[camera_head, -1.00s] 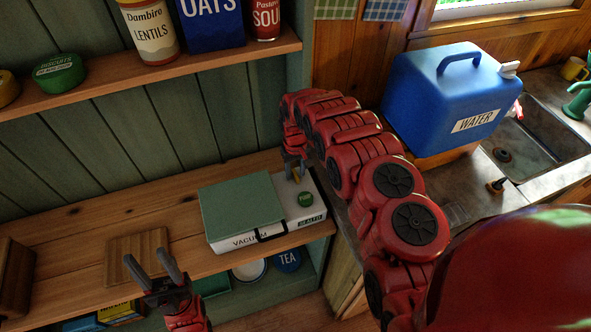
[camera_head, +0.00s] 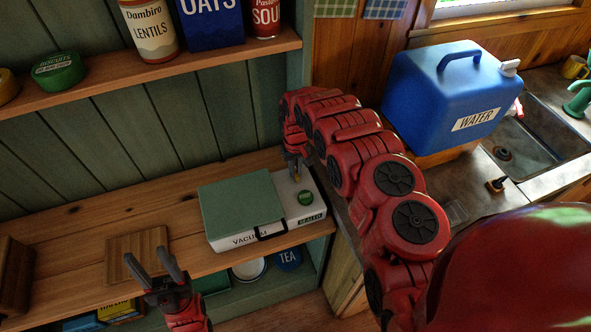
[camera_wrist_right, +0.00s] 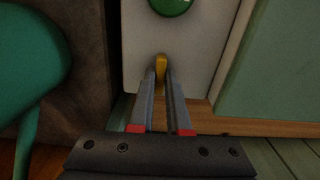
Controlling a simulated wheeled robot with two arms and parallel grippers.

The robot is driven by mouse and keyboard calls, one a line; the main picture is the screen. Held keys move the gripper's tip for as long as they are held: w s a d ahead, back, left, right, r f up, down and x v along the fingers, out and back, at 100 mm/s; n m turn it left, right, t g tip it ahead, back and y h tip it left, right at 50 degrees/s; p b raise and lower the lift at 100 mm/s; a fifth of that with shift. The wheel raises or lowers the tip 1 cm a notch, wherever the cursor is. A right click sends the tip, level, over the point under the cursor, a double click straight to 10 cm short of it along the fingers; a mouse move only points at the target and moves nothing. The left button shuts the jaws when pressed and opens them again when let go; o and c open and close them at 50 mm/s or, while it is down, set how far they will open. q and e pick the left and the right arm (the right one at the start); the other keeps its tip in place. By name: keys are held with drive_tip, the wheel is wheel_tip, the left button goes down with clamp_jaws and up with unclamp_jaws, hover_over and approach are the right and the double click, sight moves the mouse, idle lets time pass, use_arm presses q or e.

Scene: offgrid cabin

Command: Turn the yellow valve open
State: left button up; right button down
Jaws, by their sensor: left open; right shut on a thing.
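The yellow valve (camera_wrist_right: 161,66) is a small lever on the white top of the vacuum box (camera_head: 226,240). In the right wrist view its tip shows between my right gripper's fingers (camera_wrist_right: 162,84), which are shut on it. In the head view my right gripper (camera_head: 296,175) reaches down to the box's right part, and the valve (camera_head: 298,178) is mostly hidden by the fingers. My left gripper (camera_head: 155,268) is open and empty, at the front of the shelf, apart from the box.
A wooden board (camera_head: 137,252) lies on the shelf left of the box. A blue water container (camera_head: 440,95) stands on the right counter beside my right arm. Shelf space behind the board is bare.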

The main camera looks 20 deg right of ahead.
drive_tip(key=shift+f+n+b, duration=0.1)
drive_tip(key=shift+n+b, duration=0.8)
drive_tip(key=shift+n, duration=0.2)
drive_tip(key=n+b, duration=0.1)
drive_tip(key=n, duration=0.1)
drive_tip(key=shift+n, duration=0.4)
drive_tip(key=n+b, duration=0.1)
drive_tip(key=n, duration=0.1)
drive_tip(key=shift+n, duration=2.3)
drive_tip(key=c, duration=0.9)
unclamp_jaws()
